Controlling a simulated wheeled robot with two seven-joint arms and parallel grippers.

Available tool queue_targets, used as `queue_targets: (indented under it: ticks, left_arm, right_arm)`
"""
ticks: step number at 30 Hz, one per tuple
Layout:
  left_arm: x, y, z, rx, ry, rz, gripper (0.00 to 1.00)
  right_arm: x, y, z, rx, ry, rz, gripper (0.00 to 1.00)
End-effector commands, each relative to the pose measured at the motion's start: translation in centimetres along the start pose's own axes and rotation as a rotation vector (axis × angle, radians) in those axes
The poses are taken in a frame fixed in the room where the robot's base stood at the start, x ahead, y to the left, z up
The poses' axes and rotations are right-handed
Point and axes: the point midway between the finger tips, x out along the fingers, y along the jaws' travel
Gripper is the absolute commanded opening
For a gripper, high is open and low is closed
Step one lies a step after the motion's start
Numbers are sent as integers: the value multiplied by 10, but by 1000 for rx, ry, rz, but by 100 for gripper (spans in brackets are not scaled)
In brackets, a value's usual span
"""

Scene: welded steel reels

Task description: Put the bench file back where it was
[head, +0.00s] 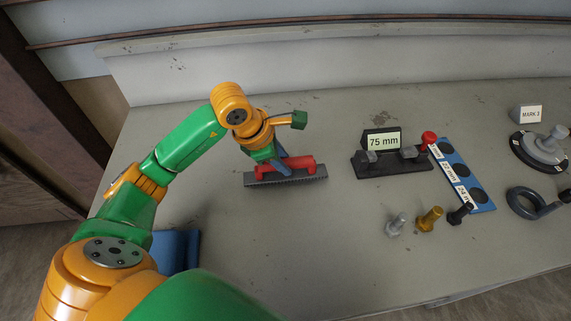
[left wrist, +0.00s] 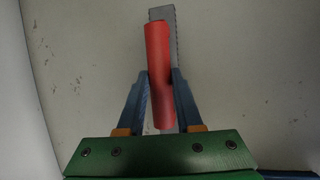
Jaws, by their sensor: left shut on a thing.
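The bench file (head: 310,173) has a red handle on a long grey toothed body and lies level along the bench, left of the middle in the head view. I cannot tell whether it touches the bench top. My left gripper (head: 282,164) reaches it from above and is shut on the red handle. In the left wrist view the handle (left wrist: 158,50) runs between the two blue fingers of my left gripper (left wrist: 161,78), with the grey body beneath it. My right gripper is not in view.
Right of the file stands a black gauge (head: 392,163) marked 75 mm with a red knob. A blue item (head: 183,245) is partly hidden by my arm.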

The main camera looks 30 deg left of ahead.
Motion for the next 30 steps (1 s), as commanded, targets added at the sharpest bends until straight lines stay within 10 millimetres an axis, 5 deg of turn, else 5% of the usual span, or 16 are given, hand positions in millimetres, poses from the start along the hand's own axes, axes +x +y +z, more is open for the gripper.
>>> queue_targets:
  ticks: [9, 20, 21, 23, 30]
  left_arm:
    - [39, 0, -10, 0, -1, 0, 0]
    - [46, 0, -12, 1, -2, 4, 0]
    - [45, -1, -12, 1, 0, 2, 45]
    - [45, -1, -12, 1, 0, 2, 61]
    - [44, -1, -12, 0, 0, 2, 64]
  right_arm:
    - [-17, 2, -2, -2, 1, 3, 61]
    - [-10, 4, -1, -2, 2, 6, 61]
    - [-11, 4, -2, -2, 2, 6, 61]
    - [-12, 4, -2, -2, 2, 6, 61]
    - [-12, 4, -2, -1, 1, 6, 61]
